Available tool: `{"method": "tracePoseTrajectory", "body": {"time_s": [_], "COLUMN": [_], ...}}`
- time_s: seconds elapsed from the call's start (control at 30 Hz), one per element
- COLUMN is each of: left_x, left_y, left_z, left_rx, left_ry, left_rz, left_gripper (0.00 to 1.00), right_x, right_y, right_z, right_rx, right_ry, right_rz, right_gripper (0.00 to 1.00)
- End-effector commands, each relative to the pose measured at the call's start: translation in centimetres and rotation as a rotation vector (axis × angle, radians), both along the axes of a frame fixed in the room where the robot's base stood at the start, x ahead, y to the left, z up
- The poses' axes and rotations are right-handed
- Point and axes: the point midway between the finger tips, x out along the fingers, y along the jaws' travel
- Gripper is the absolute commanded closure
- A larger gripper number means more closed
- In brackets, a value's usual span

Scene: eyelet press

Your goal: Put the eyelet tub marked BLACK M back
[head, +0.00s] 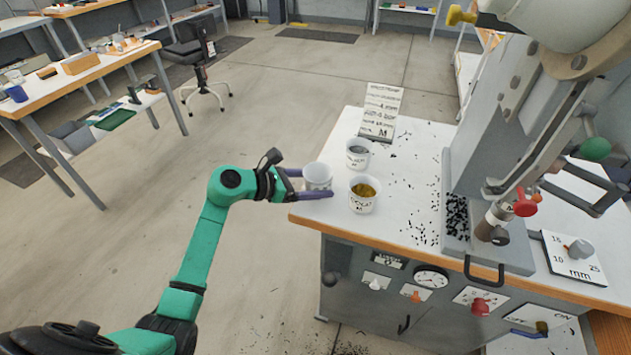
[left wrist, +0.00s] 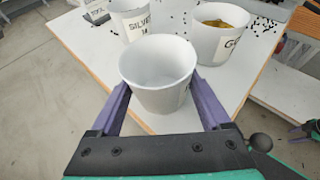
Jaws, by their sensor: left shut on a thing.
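My left gripper (head: 325,184) is shut on a white tub (head: 318,176), its purple fingers on either side. The tub is upright at the table's left corner; I cannot tell whether it touches the top. In the left wrist view the held tub (left wrist: 158,95) looks empty inside, and its label is turned away, with only a dark edge showing. A tub marked SILVER M (left wrist: 140,22) with grey contents stands behind it. A tub with gold contents (head: 362,204) stands to its right. My right gripper seems to show partly at the left wrist view's right edge (left wrist: 308,130), too small to judge.
A lettered sign card (head: 381,112) stands at the table's back. Small black eyelets are scattered over the white top (head: 408,190). The large grey press (head: 490,120) stands on the right, with a size plate (head: 572,258) beside it.

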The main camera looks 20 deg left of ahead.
Motion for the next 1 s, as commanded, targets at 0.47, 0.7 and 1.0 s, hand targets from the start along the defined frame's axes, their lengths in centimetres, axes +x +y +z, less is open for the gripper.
{"method": "tracePoseTrajectory", "body": {"time_s": [0.47,0.7,1.0], "left_x": [0.0,-0.2,-4.0], "left_y": [0.0,0.5,4.7], "left_z": [-0.2,0.1,2.1], "left_rx": [0.001,0.003,0.008], "left_ry": [-0.002,-0.002,-0.001], "left_rz": [0.000,0.002,0.002], "left_gripper": [0.00,0.00,0.00], "right_x": [-0.2,-0.3,-0.3], "right_y": [0.0,0.0,0.1], "right_z": [-0.3,-0.2,-2.2], "right_rx": [0.000,0.000,0.001], "right_ry": [0.003,0.004,0.005], "right_rz": [0.000,0.001,0.002], "right_gripper": [0.50,0.50,0.50]}}
